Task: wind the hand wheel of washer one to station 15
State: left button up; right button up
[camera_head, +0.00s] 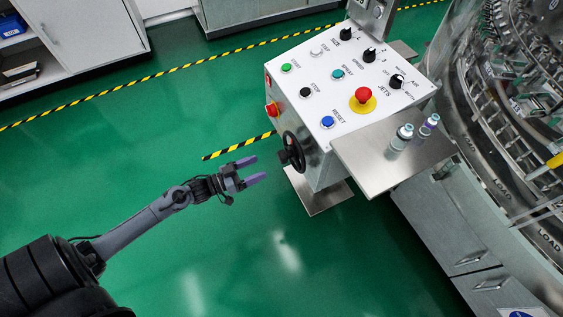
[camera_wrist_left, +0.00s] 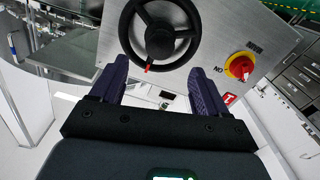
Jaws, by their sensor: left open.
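The black hand wheel (camera_head: 292,151) is on the side of the control box (camera_head: 312,130), below its sloped button panel. In the left wrist view the hand wheel (camera_wrist_left: 160,34) shows nearly face on, with spokes, a dark hub and a small red mark at its lower rim. My left gripper (camera_head: 255,169) is open and empty, a short gap to the left of the wheel and apart from it. In the left wrist view its two purple fingers (camera_wrist_left: 158,86) point toward the wheel's lower part, one on each side. My right gripper is not in view. No station number is readable.
A red and yellow switch (camera_wrist_left: 240,67) sits beside the wheel on the same face. A steel shelf with two small vials (camera_head: 402,137) juts out right of the panel. The round washer (camera_head: 500,120) stands at the right. Green floor on the left is open.

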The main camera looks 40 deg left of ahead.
aim_at(279, 158)
pick_arm(q)
jog(key=b+x, duration=0.3)
jog(key=x, duration=0.5)
jog(key=shift+w+f, duration=0.1)
jog(key=shift+w, duration=0.15)
jog(key=shift+b+x, duration=0.5)
jog(key=shift+x, duration=0.5)
grip_shut()
